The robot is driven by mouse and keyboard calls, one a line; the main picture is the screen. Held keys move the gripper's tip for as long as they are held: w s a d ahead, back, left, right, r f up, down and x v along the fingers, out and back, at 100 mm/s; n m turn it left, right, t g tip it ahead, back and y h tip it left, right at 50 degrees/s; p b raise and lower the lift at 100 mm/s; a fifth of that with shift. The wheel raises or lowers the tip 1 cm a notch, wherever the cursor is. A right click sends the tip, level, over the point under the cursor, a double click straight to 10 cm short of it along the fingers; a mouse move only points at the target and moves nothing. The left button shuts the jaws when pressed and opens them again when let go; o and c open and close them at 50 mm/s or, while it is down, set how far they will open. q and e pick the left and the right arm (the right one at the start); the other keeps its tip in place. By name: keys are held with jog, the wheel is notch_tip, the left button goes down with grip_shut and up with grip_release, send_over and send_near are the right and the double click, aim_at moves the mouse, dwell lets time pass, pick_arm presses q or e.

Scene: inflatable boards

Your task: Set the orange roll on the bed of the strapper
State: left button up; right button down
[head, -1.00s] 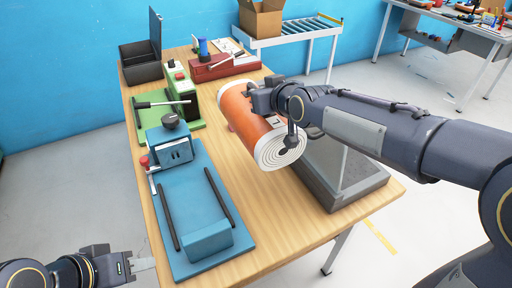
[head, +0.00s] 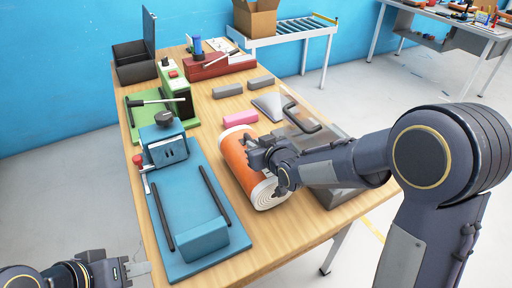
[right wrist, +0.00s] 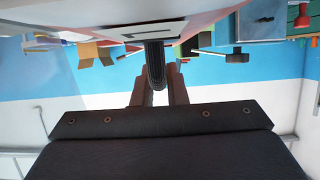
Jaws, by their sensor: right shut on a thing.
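The orange roll (head: 237,160), with white spiral ends, is in my right gripper (head: 268,158), just right of the blue strapper. The right wrist view shows a dark strap or handle (right wrist: 155,65) between the two fingers of my right gripper (right wrist: 155,85), under the pale roll end. I cannot tell whether the roll touches the table. The blue strapper (head: 188,252) has a flat bed with two black rails, a raised block at the front and a head with a black knob at the back. The bed is empty. My left gripper (head: 138,268) is low at the left, away from the table; its jaw opening is unclear.
The wooden table (head: 262,236) also holds a green press (head: 172,100), a red tool (head: 215,68), a pink block (head: 240,118), grey blocks (head: 260,83) and a grey metal unit (head: 325,195) behind my right arm. A black bin (head: 137,68) stands at the far left corner.

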jog(key=shift+f, duration=0.25)
jog(key=shift+f, duration=0.15)
jog(key=c, duration=1.5)
grip_release()
jog(key=shift+o, duration=0.2)
